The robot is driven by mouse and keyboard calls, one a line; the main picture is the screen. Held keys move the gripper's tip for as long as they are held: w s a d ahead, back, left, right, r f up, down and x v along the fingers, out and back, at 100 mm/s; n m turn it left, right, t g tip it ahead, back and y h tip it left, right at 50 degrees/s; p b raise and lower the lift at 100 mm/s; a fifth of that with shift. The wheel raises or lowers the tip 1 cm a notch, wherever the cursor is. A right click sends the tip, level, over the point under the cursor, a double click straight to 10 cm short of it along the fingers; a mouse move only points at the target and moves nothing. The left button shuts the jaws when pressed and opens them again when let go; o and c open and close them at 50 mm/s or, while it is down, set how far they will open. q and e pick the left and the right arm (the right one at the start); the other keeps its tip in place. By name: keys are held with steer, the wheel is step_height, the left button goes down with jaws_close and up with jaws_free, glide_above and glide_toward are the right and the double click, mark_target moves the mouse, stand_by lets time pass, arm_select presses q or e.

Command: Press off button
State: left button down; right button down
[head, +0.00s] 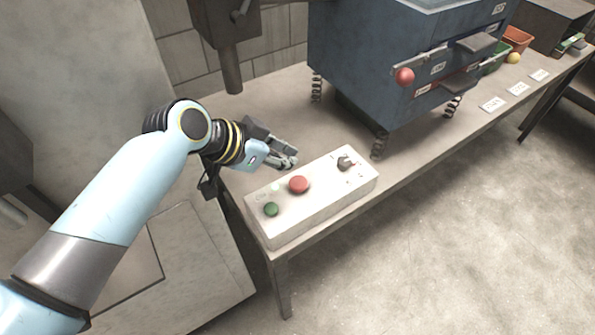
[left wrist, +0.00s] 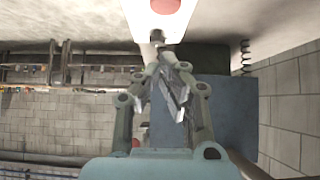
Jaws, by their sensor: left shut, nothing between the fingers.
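A white control box (head: 325,207) lies on the near end of the bench. On its top are a red button (head: 299,185), a green button (head: 271,209) and a dark knob (head: 346,162). My left gripper (head: 291,163) is shut and empty, just behind the box and close to the red button. In the left wrist view the shut fingers (left wrist: 172,75) point toward the box (left wrist: 200,23), with the red button (left wrist: 165,5) at the top edge. I cannot tell whether the fingertips touch the box. My right gripper is not in view.
A blue machine (head: 370,60) on springs stands on the bench (head: 300,110) behind the box, with a red ball knob (head: 404,76) on its front. Orange and green bins (head: 516,38) and a yellow ball (head: 513,58) lie farther right. The floor in front is clear.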

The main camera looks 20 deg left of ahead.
mark_target(298, 184)
arm_select(q)
steer(key=x, duration=0.4)
step_height(298, 184, down, 3)
steer(key=shift+r, duration=0.2)
steer(key=shift+f, duration=0.75)
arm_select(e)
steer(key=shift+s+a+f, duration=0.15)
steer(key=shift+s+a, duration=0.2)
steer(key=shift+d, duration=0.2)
